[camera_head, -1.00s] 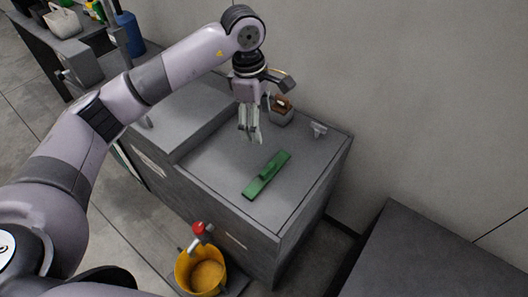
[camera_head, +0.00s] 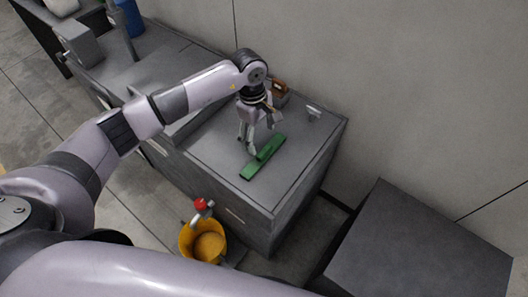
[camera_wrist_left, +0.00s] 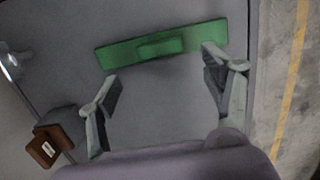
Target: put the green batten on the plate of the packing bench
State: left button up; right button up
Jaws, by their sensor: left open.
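The green batten (camera_head: 257,165) lies flat on the grey top of a cabinet-like bench (camera_head: 212,140), with a raised green block on its middle. My left gripper (camera_head: 246,148) points down just behind and left of the batten, close to it. In the left wrist view the batten (camera_wrist_left: 165,45) spans across beyond the fingertips of my left gripper (camera_wrist_left: 160,68), which are wide apart with nothing between them. The right fingertip overlaps the batten's edge in that view; I cannot tell whether it touches. I cannot identify the plate. My right gripper does not show.
A grey block with a brown top (camera_head: 279,90) and a small metal fitting (camera_head: 314,111) stand at the back of the bench top. A yellow bucket (camera_head: 204,242) is on the floor in front. A dark box (camera_head: 420,245) stands at the right.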

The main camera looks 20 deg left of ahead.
aim_at(264, 150)
pick_arm(q)
jog(key=f, duration=0.1)
jog(key=d+f+p, duration=0.1)
jog(key=f, duration=0.2)
jog(key=shift+s+d+f+p, duration=0.15)
jog(key=shift+s+f+p, duration=0.15)
jog(key=shift+p, duration=0.1)
jog(key=shift+f, duration=0.5)
jog(key=shift+c, duration=0.5)
jog(key=c, duration=1.3)
jog(key=shift+o, duration=0.2)
jog(key=shift+r, duration=0.15)
